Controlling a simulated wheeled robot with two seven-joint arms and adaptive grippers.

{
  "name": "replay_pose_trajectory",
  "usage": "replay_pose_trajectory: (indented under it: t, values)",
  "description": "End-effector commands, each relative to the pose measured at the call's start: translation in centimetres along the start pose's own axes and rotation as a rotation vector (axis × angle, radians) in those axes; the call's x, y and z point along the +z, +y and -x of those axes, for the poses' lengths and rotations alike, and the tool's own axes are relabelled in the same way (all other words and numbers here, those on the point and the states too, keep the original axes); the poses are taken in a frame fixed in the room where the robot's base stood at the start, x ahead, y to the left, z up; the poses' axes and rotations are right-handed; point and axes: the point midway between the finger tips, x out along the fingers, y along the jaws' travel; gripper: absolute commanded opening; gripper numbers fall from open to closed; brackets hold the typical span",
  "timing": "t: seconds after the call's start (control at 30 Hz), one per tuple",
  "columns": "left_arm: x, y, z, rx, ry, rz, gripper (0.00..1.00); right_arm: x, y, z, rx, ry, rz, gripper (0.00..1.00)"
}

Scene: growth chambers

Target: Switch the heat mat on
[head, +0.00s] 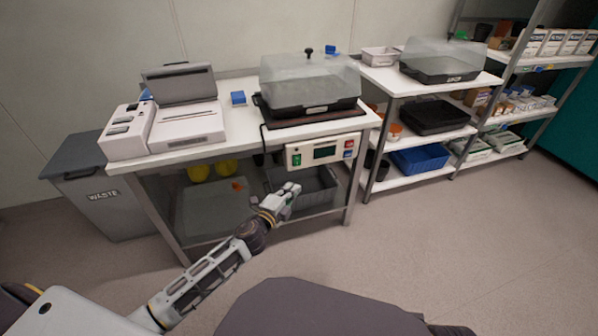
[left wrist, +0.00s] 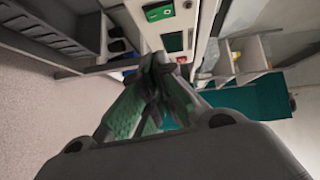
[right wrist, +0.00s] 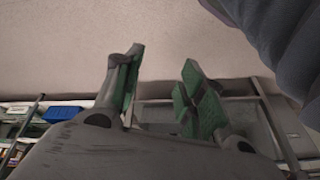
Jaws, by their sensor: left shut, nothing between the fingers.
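The heat mat (head: 330,116) is a thin dark sheet on the bench, under a black propagator tray with a clear lid (head: 310,76). A pale control box (head: 325,151) hangs on the bench's front edge. It has a green switch (head: 296,160) at its left, a dark display in the middle, and red and blue buttons at its right. My left gripper (head: 293,188) is shut and empty, a little below and in front of the box. The green switch also shows in the left wrist view (left wrist: 158,12), beyond the fingertips. My right gripper (right wrist: 163,85) is open and empty.
A grey waste bin (head: 105,190) stands at the left. A shelf rack (head: 420,175) stands to the right. The floor at right is clear.

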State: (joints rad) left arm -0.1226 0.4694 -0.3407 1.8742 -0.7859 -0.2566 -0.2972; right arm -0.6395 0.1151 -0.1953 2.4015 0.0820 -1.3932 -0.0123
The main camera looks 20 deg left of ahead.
Motion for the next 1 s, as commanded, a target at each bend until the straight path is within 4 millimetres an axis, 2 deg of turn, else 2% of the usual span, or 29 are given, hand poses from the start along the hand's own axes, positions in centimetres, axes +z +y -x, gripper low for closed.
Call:
replay_pose_trajectory:
  t: [1.0]
  values:
    - [0.1,0.0,-7.3,-0.001,-0.001,0.0,0.0,0.5,-0.5,-3.4,-0.033,0.051,-0.013,0.4]
